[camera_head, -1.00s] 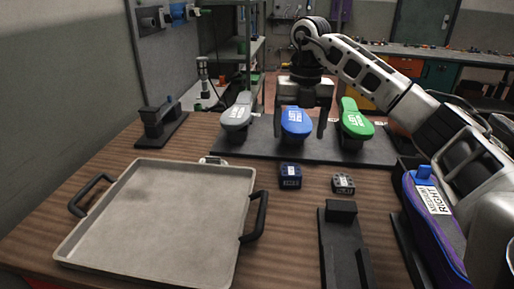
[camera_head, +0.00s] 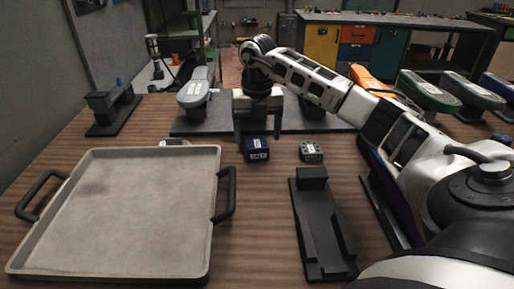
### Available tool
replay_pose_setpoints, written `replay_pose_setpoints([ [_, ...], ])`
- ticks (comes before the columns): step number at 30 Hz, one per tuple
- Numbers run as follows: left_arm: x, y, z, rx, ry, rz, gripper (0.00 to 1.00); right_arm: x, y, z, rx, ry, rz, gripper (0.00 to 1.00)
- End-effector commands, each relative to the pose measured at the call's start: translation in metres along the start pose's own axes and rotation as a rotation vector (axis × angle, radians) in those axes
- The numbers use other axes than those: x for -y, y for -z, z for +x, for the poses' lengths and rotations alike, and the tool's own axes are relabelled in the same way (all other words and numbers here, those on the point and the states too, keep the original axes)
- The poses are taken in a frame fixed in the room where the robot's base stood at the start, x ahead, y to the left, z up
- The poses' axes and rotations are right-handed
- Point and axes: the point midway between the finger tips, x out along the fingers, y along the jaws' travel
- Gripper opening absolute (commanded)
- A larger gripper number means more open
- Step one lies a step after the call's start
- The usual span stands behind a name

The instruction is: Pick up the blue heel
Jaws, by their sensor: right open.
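The blue heel (camera_head: 257,149) is a small dark blue block with a white label, lying on the wooden table to the right of the tray. My right gripper (camera_head: 257,136) is open and points down, its two fingers apart to the left and right of the heel's top in the picture. I cannot tell whether the fingers are level with the heel or still above and behind it. Nothing is visibly held. My left gripper is not in view.
A grey heel (camera_head: 311,151) lies just right of the blue one. A grey tray (camera_head: 120,225) with black handles fills the left. A black stand (camera_head: 322,230) is in front. Behind is a dark board with a grey shoe form (camera_head: 196,92); my arm covers its middle and right.

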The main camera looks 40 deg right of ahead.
Motion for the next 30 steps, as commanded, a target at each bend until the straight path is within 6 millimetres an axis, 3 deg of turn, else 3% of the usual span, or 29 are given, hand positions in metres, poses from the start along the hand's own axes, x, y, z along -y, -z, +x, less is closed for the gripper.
replay_pose_setpoints([
  [6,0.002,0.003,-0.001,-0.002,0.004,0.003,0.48,0.0,-0.001,0.031,-0.004,0.001,0.0,0.77],
  [15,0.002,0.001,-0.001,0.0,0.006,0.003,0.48,0.0,-0.001,0.037,-0.001,0.0,0.0,0.77],
  [17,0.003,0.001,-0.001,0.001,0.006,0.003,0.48,0.0,-0.001,0.036,-0.001,0.0,0.0,0.63],
  [21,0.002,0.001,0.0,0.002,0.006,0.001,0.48,0.0,-0.001,0.036,-0.001,0.0,0.0,0.25],
  [30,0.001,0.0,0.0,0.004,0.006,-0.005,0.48,0.0,-0.002,0.033,0.001,-0.001,0.0,0.25],
])
